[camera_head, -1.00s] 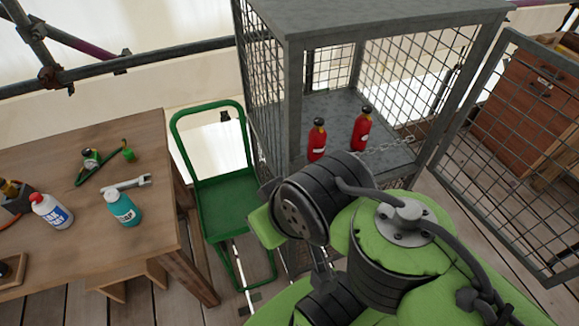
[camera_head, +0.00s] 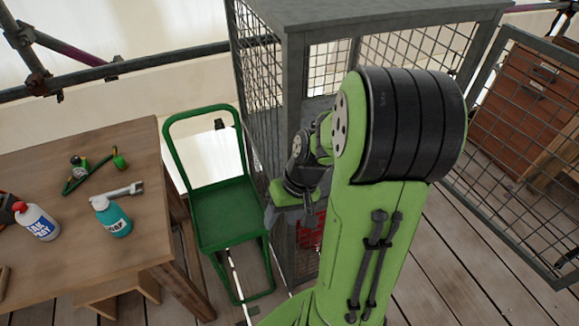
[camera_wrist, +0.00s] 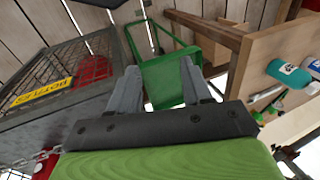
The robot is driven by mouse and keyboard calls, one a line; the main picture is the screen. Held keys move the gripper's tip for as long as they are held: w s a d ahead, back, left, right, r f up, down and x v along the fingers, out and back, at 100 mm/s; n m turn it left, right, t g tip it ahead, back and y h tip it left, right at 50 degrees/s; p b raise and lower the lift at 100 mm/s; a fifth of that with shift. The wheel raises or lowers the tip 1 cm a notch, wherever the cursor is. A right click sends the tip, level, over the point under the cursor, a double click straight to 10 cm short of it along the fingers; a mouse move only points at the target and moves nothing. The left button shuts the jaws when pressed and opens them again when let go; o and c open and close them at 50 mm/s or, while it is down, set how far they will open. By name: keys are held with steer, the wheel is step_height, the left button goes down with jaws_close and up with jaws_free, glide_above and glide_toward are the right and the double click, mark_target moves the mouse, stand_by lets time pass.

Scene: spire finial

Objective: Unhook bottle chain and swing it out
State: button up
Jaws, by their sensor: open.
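The chain (camera_wrist: 35,158) shows at the lower left of the wrist view, beside the cage edge. Its hook cannot be made out. Part of a red bottle (camera_wrist: 45,168) shows below it. My gripper (camera_wrist: 160,68) is open and empty. Its fingers point toward the green cart, and the chain lies behind them to the left, apart from them. A yellow bottles sign (camera_wrist: 40,93) is on the cage's mesh in the wrist view.
The green cart (camera_head: 222,205) stands left of the cage, close to my gripper. A wooden table (camera_head: 130,165) with bottles and a wrench (camera_head: 124,190) is farther left. The cage's mesh door (camera_head: 530,150) stands open at right, with bare plank floor before it.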

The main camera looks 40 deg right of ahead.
steer(key=w+d+f+m+t+y+b, duration=0.1)
steer(key=d+f+m+t+y+b, duration=0.3)
steer(key=d+f+m+t, duration=0.55)
steer(key=s+d+f+m+t+h, duration=0.1)
steer(key=s+d+m+t+h, duration=0.1)
steer(key=d+m+t+h, duration=0.45)
steer(key=w+n, duration=0.1)
steer(key=w, duration=0.4)
steer(key=w+d+b, duration=0.1)
steer(key=w, duration=0.4)
steer(key=w+n+y+b, duration=0.1)
steer(key=w, duration=0.4)
steer(key=shift+w+d+n, duration=0.15)
steer(key=shift+n, duration=0.15)
jaws_close()
